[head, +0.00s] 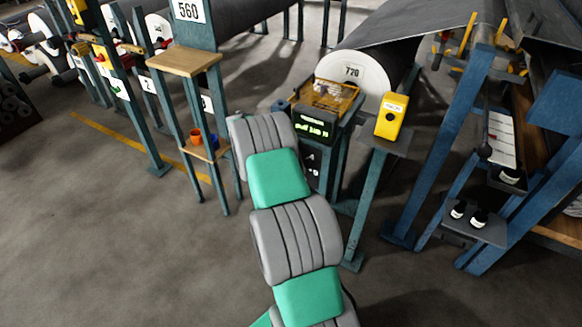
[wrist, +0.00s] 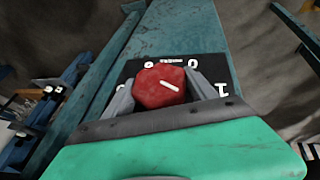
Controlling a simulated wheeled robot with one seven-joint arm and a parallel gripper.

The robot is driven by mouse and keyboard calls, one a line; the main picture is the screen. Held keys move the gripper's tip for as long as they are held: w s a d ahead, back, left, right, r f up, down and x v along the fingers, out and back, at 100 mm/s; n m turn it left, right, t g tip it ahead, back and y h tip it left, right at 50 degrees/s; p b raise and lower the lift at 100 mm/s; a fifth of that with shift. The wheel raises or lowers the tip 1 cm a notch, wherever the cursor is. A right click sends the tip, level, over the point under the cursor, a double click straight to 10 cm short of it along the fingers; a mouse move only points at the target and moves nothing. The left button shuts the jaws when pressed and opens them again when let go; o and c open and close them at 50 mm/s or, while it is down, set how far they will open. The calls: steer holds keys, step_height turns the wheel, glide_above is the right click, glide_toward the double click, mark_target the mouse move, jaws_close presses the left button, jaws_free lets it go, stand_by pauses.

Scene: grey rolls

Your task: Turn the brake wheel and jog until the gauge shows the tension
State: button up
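In the wrist view my gripper (wrist: 160,92) has a finger on each side of a red faceted knob (wrist: 152,78) with a white pointer line. The fingers appear to press against its sides. The knob sits on a black plate (wrist: 212,72) with white markings, including a 0 and a 1, on a blue-green post. In the head view my arm hides the gripper and the knob. A dark unit with a lit green display (head: 316,126) stands just right of my arm; its text is hard to read. A white scale-like panel (head: 502,138) hangs at the right. I cannot identify the brake wheel for certain.
A yellow box (head: 391,117) sits on a post right of the display. A grey roll marked 720 (head: 352,72) lies behind. A wooden-topped stand (head: 184,62) is left of my arm. Black knobs sit on a right-hand shelf (head: 478,232).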

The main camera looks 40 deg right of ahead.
steer(key=o, duration=0.4)
steer(key=v, duration=0.7)
steer(key=shift+a+r+p, duration=0.2)
steer(key=shift+r+p, duration=0.15)
steer(key=shift+p, duration=0.1)
